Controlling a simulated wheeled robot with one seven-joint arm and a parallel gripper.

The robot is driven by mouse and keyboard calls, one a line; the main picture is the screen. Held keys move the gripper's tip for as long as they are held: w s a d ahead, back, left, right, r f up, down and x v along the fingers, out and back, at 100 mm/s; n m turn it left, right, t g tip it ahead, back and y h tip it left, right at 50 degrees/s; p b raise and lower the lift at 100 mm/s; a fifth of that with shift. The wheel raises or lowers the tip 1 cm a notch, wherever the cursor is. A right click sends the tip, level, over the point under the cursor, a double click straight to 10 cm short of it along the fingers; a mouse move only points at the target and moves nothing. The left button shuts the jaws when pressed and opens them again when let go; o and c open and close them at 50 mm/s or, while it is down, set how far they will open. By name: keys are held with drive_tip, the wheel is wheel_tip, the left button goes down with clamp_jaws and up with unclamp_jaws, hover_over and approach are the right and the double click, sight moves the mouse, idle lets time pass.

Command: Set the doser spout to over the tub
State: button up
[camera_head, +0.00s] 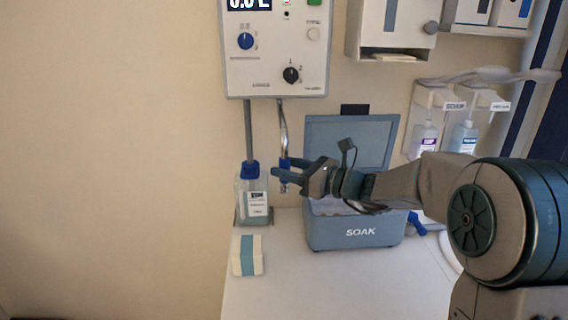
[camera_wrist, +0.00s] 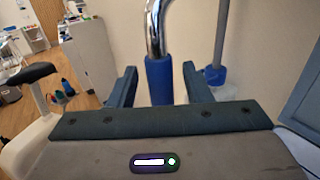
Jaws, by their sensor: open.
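The doser (camera_head: 276,50) is a pale wall box with a blue knob and a black knob. Its chrome spout (camera_head: 282,125) hangs down from its underside and has a blue sleeve; it also shows in the wrist view (camera_wrist: 153,30). The spout is left of the tub (camera_head: 325,236), not over it. The tub is grey-blue, marked SOAK, with its lid (camera_head: 350,140) raised behind it.
A clear bottle (camera_head: 245,208) with a blue cap stands left of the spout, under a grey pipe (camera_head: 248,130). A white and blue pack (camera_head: 247,262) lies on the counter (camera_head: 290,290). Two pump bottles hang on the wall at right. The counter front is clear.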

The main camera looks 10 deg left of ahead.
drive_tip(key=shift+w+a, duration=0.2)
drive_tip(key=shift+a, duration=0.45)
